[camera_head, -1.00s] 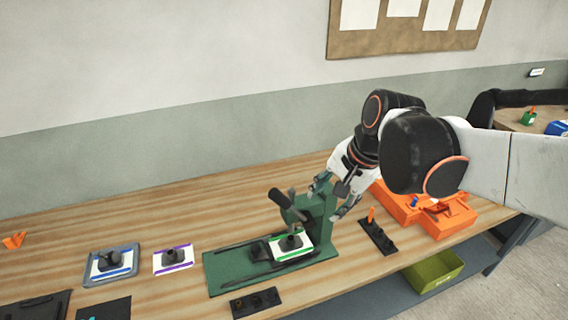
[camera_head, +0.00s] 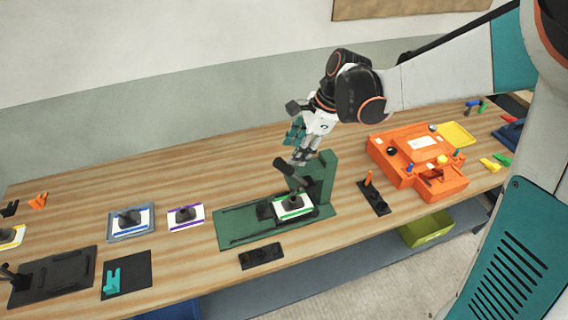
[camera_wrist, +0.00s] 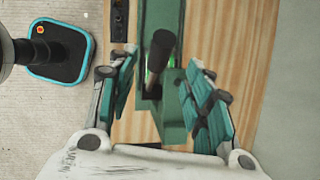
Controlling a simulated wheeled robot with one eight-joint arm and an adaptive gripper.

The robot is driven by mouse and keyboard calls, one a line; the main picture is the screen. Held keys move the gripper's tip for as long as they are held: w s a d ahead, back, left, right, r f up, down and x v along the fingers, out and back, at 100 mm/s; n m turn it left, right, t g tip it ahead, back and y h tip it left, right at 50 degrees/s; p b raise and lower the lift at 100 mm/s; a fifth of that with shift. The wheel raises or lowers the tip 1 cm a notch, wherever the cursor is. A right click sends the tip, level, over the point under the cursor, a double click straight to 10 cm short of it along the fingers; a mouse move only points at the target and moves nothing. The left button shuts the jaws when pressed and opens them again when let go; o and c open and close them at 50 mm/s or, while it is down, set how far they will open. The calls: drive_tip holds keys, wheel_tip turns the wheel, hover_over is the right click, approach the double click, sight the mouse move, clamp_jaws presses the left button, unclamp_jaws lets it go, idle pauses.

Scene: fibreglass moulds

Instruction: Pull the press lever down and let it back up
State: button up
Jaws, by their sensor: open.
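The green press (camera_head: 328,176) stands on the wooden bench with its flat green base reaching left. Its dark lever (camera_head: 288,171) sticks up at a slant toward the upper left. A white plate with a green edge and a dark knob (camera_head: 293,204) lies on the base under the lever. My gripper (camera_head: 303,158) is open just above and behind the lever's upper part. In the wrist view the lever's dark rounded end (camera_wrist: 160,48) lies between the two open fingers (camera_wrist: 163,88), apart from both. Contact cannot be seen.
An orange fixture (camera_head: 418,160) stands right of the press, with a black strip holding an orange peg (camera_head: 370,190) between them. A small black block (camera_head: 261,256) lies in front. Plates with knobs (camera_head: 185,216) lie to the left. Bench behind the press is clear.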

sight(284, 166)
drive_tip(key=x, duration=0.8)
drive_tip(key=shift+a+f, duration=0.1)
drive_tip(key=shift+f, duration=0.05)
clamp_jaws()
